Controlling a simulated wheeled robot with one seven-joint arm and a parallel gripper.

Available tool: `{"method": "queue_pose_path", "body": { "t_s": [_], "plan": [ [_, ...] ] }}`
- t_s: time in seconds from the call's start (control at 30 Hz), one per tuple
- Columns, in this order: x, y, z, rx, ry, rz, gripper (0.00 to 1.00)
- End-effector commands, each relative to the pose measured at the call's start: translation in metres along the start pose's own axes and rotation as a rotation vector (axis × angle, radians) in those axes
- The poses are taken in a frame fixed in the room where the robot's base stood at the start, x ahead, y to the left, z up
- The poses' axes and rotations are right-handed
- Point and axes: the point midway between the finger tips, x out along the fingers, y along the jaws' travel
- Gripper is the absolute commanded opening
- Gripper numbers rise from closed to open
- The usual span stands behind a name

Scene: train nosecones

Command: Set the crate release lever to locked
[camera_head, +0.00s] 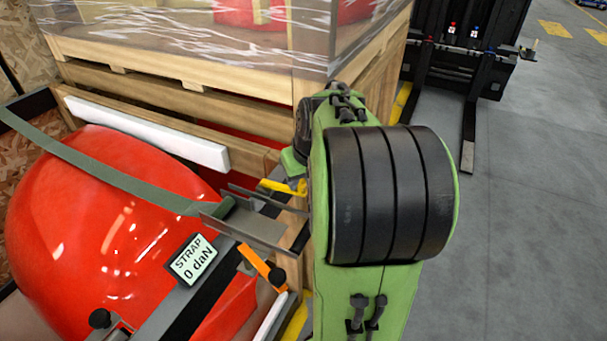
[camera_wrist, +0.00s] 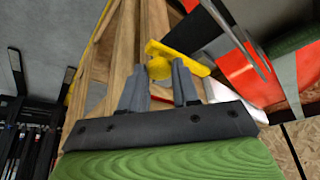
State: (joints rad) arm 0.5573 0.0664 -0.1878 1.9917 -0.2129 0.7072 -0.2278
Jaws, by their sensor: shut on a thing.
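The yellow release lever (camera_head: 284,187) is on the near corner of the wooden crate (camera_head: 170,65), beside my green and black arm. In the wrist view the yellow lever (camera_wrist: 190,59) has a flat bar running to the right and a round knob. My gripper (camera_wrist: 159,75) is shut on the knob, with one grey finger on each side. In the head view my arm hides most of the gripper and part of the crate corner. I see no marking for the lever's locked position.
A glossy red nosecone (camera_head: 90,215) lies at the left under a green strap (camera_head: 100,160). A strap display (camera_head: 193,260) reads 0 daN, near an orange handle (camera_head: 262,266). A black forklift (camera_head: 465,50) stands at the back right.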

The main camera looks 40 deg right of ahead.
Motion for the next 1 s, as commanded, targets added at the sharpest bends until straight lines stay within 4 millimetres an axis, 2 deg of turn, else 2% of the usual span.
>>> {"method": "queue_pose_path", "body": {
  "t_s": [0.3,0.77,0.8,0.97,1.0],
  "plan": [
    [-0.0027,-0.0077,0.0051,0.091,0.0,0.038,0.0],
    [-0.003,-0.0088,0.0058,0.106,0.0,0.043,0.0],
    [-0.003,-0.0088,0.0058,0.105,0.0,0.043,0.32],
    [-0.0029,-0.0088,0.0059,0.105,-0.001,0.043,0.56],
    [-0.0029,-0.0087,0.0059,0.105,-0.001,0.043,0.56]
  ]
}}
